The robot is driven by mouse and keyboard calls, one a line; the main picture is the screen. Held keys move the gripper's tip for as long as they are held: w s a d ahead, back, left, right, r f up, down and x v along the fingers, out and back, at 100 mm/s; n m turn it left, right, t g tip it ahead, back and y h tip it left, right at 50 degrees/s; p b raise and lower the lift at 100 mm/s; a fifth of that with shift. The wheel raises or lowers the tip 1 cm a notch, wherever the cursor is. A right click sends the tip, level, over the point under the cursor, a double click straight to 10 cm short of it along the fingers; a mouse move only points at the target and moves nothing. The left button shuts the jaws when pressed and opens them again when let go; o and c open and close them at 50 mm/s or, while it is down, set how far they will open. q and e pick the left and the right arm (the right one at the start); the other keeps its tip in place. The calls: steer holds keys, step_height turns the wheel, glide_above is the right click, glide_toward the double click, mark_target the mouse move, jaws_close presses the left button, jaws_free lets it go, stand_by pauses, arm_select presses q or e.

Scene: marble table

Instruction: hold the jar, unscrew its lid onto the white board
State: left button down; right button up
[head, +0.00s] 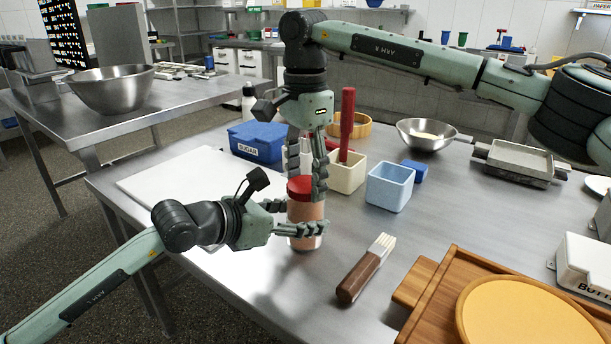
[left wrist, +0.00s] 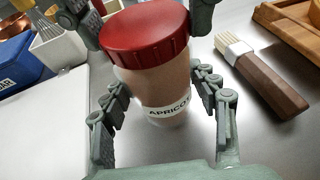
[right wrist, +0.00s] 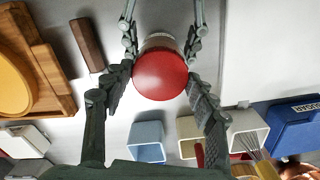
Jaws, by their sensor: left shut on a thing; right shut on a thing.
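The jar (head: 305,213) stands upright on the metal table, with a pinkish body and a label reading "APRICOT" in the left wrist view (left wrist: 166,95). Its red lid (head: 300,188) sits on top; it also shows in the left wrist view (left wrist: 146,34) and the right wrist view (right wrist: 160,75). My left gripper (head: 290,218) is shut on the jar's body from the side. My right gripper (head: 308,185) comes from above and is shut on the lid, one finger on each side. The white board (head: 165,180) lies flat to the left of the jar, its visible part bare.
A brush (head: 365,270) lies to the right of the jar. Behind stand a blue sugar box (head: 256,142), a cream pot (head: 345,172) with a red-handled tool and a pale blue pot (head: 390,187). A wooden board (head: 440,290) is at the front right.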

mark_target(305, 183)
steer(key=shift+r, duration=0.2)
steer(key=shift+r, duration=0.95)
steer(key=shift+r, duration=0.1)
steer(key=shift+r, duration=1.9)
arm_select(q)
steer(key=shift+c, duration=2)
jaws_free()
